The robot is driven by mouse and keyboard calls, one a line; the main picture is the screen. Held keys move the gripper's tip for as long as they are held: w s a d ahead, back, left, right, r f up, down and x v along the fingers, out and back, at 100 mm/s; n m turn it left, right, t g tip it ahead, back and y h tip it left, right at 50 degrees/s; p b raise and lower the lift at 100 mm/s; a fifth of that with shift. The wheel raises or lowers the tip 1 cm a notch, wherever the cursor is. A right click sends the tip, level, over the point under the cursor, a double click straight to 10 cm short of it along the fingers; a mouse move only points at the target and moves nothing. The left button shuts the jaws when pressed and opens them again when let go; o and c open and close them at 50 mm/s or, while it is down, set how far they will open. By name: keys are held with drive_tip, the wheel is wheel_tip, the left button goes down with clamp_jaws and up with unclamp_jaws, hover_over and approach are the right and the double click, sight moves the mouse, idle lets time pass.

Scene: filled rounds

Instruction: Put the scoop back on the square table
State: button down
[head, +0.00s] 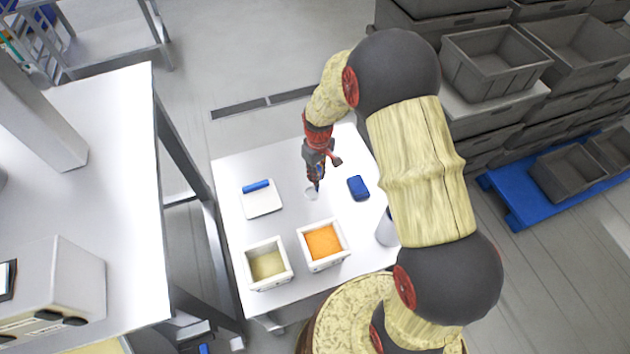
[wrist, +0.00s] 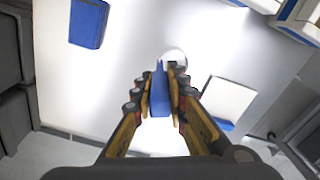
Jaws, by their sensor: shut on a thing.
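My gripper (head: 317,178) is over the middle of the small white square table (head: 235,168), pointing down. It is shut on the blue handle of the scoop (wrist: 158,95), which sits between the fingers in the wrist view. A pale round part (head: 311,193), apparently the scoop's bowl, shows just below the fingertips in the head view. Whether the scoop touches the tabletop I cannot tell. The fingers hide part of the handle.
The table also bears a blue block (head: 358,188), a white square item with a blue bar (head: 262,203), a bin of orange grains (head: 342,257) and a bin of beige grains (head: 285,279). A long white table (head: 110,130) stands left; grey crates (head: 490,60) stand right.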

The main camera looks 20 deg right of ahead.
drive_tip(key=shift+w+a+f, duration=0.1)
drive_tip(key=shift+w+f, duration=0.1)
drive_tip(key=shift+f, duration=0.55)
drive_tip(key=shift+w+a+f, duration=0.1)
drive_tip(key=shift+w+f, duration=0.15)
drive_tip(key=shift+f, duration=0.55)
drive_tip(key=shift+w+f, duration=0.2)
drive_tip(key=shift+f, duration=0.55)
drive_tip(key=shift+f, duration=0.1)
drive_tip(key=c, duration=1.8)
unclamp_jaws()
drive_tip(key=shift+o, duration=0.2)
